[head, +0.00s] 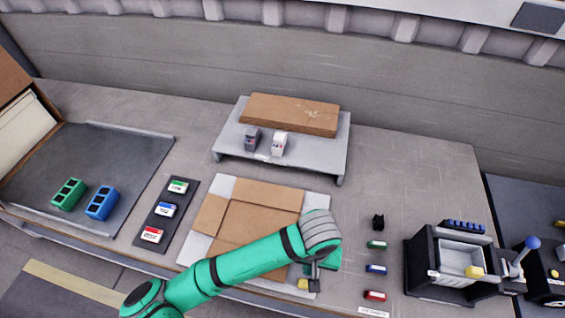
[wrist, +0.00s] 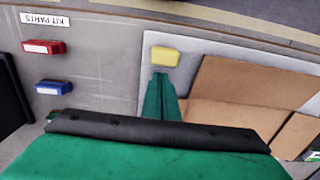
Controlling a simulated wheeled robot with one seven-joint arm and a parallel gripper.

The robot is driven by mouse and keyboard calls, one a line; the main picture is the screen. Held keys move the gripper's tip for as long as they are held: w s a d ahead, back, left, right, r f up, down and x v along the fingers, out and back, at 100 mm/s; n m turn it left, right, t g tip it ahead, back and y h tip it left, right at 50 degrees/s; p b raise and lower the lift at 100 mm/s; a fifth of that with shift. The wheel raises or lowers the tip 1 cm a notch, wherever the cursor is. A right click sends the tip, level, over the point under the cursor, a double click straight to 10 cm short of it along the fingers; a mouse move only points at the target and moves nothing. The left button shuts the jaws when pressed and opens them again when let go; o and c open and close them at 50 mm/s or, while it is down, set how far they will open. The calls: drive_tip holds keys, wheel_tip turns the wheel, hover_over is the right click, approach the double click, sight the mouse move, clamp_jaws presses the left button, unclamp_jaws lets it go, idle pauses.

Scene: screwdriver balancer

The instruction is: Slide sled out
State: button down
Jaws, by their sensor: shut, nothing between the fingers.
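A black fixture (head: 412,262) stands at the right of the bench. A light grey box-shaped tray (head: 460,258), which may be the sled, sits inside it. A yellow knob (head: 475,272) is at its front right. My gripper (head: 314,284) is shut and empty, pointing down over the right front edge of the cardboard sheet, left of the fixture and well apart from it. In the wrist view my shut green fingers (wrist: 161,80) point towards a small yellow block (wrist: 165,57). The fixture is largely out of the wrist view.
Green (head: 376,245), blue (head: 376,268) and red (head: 374,295) labelled parts lie between my gripper and the fixture. A blue-knobbed lever (head: 532,243) rises right of the fixture. A grey raised stand (head: 222,150) is at the back.

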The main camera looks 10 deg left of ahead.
wheel_tip(320, 180, up, 7)
idle(0.7)
idle(0.3)
